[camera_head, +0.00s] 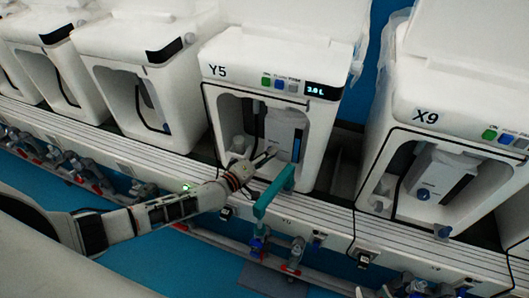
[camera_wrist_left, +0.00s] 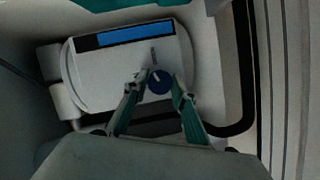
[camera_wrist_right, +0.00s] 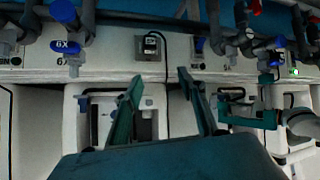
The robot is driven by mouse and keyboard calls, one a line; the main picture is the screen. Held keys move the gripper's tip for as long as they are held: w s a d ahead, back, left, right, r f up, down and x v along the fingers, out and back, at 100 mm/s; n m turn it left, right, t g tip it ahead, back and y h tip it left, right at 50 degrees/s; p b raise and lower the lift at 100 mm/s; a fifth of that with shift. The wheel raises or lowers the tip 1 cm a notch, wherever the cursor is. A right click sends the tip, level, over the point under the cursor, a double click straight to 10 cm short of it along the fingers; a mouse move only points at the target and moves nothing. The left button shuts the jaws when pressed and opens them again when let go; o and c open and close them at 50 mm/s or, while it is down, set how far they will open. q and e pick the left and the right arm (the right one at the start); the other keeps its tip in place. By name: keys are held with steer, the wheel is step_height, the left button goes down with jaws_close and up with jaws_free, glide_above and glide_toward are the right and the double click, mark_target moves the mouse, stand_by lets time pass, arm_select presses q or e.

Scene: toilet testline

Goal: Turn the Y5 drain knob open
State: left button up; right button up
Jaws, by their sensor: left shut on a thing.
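The Y5 unit (camera_head: 322,110) is a white cabinet with an open front bay and a display that seems to read 3.0 L. My left gripper (camera_head: 268,156) reaches into this bay. In the left wrist view, the round blue drain knob (camera_wrist_left: 158,82) sits on a pale panel (camera_wrist_left: 100,85) with a blue strip. It has a white mark. The left fingers (camera_wrist_left: 161,84) stand on either side of the knob, shut on it. The gripper hides the knob in the head view. My right gripper (camera_wrist_right: 163,80) is open and empty in its wrist view.
The X9 unit (camera_head: 455,125), with its own blue knob (camera_head: 423,194), stands to the right. Valves and pipes (camera_head: 296,252) run below the bench's ledge. More white units (camera_head: 130,75) stand to the left.

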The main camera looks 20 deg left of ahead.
arm_select(q)
steer(key=shift+d+r+m+p, duration=0.1)
steer(key=shift+r+m+p, duration=0.4)
steer(key=shift+p, duration=0.75)
steer(key=p, duration=0.1)
steer(key=m+g+y+p, duration=0.1)
steer(key=shift+s+f+m+p, duration=0.1)
steer(key=shift+f+m+p, duration=0.2)
steer(key=shift+f+p, duration=0.1)
steer(key=shift+f+m+y+p, duration=0.15)
steer(key=shift+m+y+p, duration=0.3)
steer(key=shift+p, duration=0.3)
steer(key=o, duration=0.9)
steer(key=shift+o, duration=1.1)
